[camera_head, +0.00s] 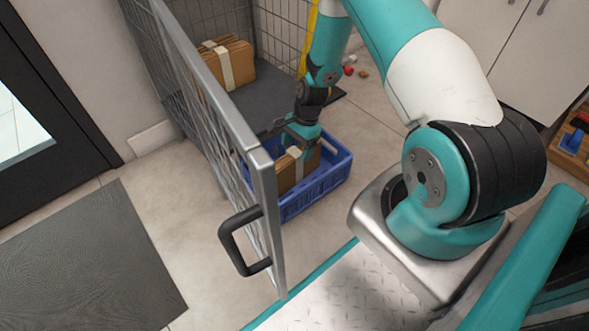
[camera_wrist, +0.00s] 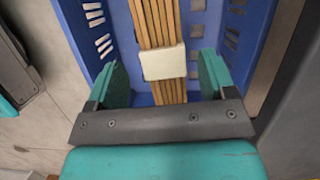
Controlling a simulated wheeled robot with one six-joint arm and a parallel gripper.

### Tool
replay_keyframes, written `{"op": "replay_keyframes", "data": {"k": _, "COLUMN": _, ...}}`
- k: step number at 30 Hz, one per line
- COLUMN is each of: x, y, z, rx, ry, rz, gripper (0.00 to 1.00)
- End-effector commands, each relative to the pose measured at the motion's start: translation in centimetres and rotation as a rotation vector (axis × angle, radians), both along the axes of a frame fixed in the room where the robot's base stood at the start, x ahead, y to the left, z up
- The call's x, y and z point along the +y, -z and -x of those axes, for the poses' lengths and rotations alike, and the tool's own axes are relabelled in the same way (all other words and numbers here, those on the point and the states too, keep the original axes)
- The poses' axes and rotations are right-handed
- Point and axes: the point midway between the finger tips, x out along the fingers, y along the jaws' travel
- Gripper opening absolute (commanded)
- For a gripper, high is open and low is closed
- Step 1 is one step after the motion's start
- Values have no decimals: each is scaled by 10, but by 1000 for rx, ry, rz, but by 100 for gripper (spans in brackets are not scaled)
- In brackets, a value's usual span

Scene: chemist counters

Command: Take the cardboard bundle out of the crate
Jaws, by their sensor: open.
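The cardboard bundle (camera_head: 298,172) stands on edge in the blue crate (camera_head: 322,190), tied with a pale band. In the wrist view the bundle (camera_wrist: 156,25) shows its stacked edges, with the band across them, and the blue crate (camera_wrist: 246,45) lies around it. My gripper (camera_head: 297,146) is over the crate, right above the bundle. In the wrist view my gripper (camera_wrist: 163,75) is open, with one green finger on each side of the bundle and a gap on both sides. The bundle's lower part is hidden in the crate.
A wire cage trolley (camera_head: 262,170) with a black handle (camera_head: 243,242) stands close left of the crate. Another banded cardboard bundle (camera_head: 230,65) sits inside it on a grey base. A grey mat (camera_head: 90,260) lies on the floor at left. Small red items (camera_head: 349,70) lie behind.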

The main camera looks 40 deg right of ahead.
Motion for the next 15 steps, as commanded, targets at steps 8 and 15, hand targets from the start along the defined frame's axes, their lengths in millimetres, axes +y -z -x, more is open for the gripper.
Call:
{"op": "replay_keyframes", "data": {"k": 8, "x": 9, "y": 42, "z": -3, "rx": 1, "ry": -3, "rz": -1, "gripper": 77}}
{"op": "replay_keyframes", "data": {"k": 15, "x": 11, "y": 43, "z": -3, "rx": 1, "ry": 0, "rz": 0, "gripper": 77}}
